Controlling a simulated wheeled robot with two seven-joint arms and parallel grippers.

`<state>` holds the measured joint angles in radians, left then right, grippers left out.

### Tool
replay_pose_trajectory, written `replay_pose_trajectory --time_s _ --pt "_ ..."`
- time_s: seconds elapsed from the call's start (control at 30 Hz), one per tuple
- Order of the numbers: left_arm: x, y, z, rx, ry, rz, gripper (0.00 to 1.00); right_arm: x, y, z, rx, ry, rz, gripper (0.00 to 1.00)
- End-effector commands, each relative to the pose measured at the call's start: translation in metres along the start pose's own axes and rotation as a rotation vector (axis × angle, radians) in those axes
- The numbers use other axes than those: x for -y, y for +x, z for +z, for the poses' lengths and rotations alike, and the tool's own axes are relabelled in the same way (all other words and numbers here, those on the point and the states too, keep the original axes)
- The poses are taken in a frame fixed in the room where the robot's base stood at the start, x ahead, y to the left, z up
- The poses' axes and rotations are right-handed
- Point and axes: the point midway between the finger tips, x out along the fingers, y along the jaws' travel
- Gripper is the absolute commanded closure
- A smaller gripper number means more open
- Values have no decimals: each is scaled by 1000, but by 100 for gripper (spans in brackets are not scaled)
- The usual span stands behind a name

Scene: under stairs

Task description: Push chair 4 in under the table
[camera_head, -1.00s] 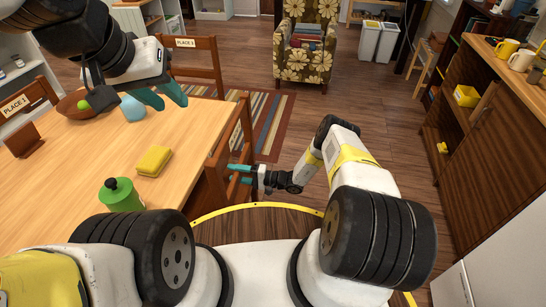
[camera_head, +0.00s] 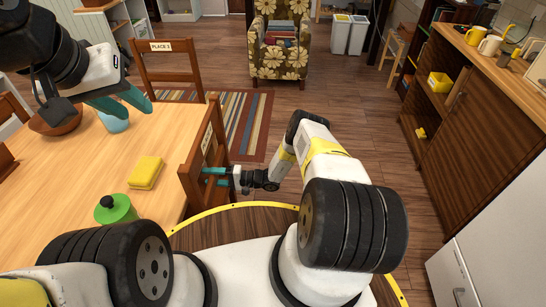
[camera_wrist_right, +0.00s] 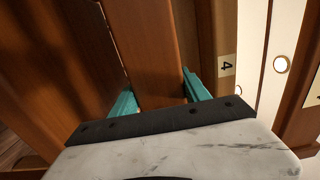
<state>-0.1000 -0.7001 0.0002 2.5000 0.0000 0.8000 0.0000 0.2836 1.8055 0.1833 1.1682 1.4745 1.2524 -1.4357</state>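Chair 4 (camera_head: 186,178) is a brown wooden chair at the right side of the light wood table (camera_head: 85,185), its back facing me and a pale label on it. In the right wrist view its "4" label (camera_wrist_right: 227,66) shows on a wooden part. My right gripper (camera_head: 206,176) is at the chair's back. In the wrist view its teal fingers (camera_wrist_right: 160,95) are spread on both sides of an upright slat; I cannot tell whether they touch it. The chair's seat and legs are mostly hidden. My left gripper (camera_head: 137,108) is open and empty above the table.
Another chair (camera_head: 168,68) stands behind the table. A wooden cabinet (camera_head: 470,135) lines the right; floor between is clear.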

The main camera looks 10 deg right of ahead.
Motion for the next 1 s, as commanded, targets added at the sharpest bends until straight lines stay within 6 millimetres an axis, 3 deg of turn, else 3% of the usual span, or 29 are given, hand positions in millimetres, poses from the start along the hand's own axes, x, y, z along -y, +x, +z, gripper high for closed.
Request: replay_pose_trajectory --time_s 0.03,0.17,0.67,1.0 --pt "0 0 0 0 0 0 68 -4 -2 4 7 5 9 42" --pt "0 0 0 0 0 0 68 -3 -2 3 4 4 7 16" --pt "0 0 0 0 0 0 68 -1 -3 0 0 0 3 16" --pt "0 0 0 0 0 0 68 -1 -48 -2 -3 0 3 16"
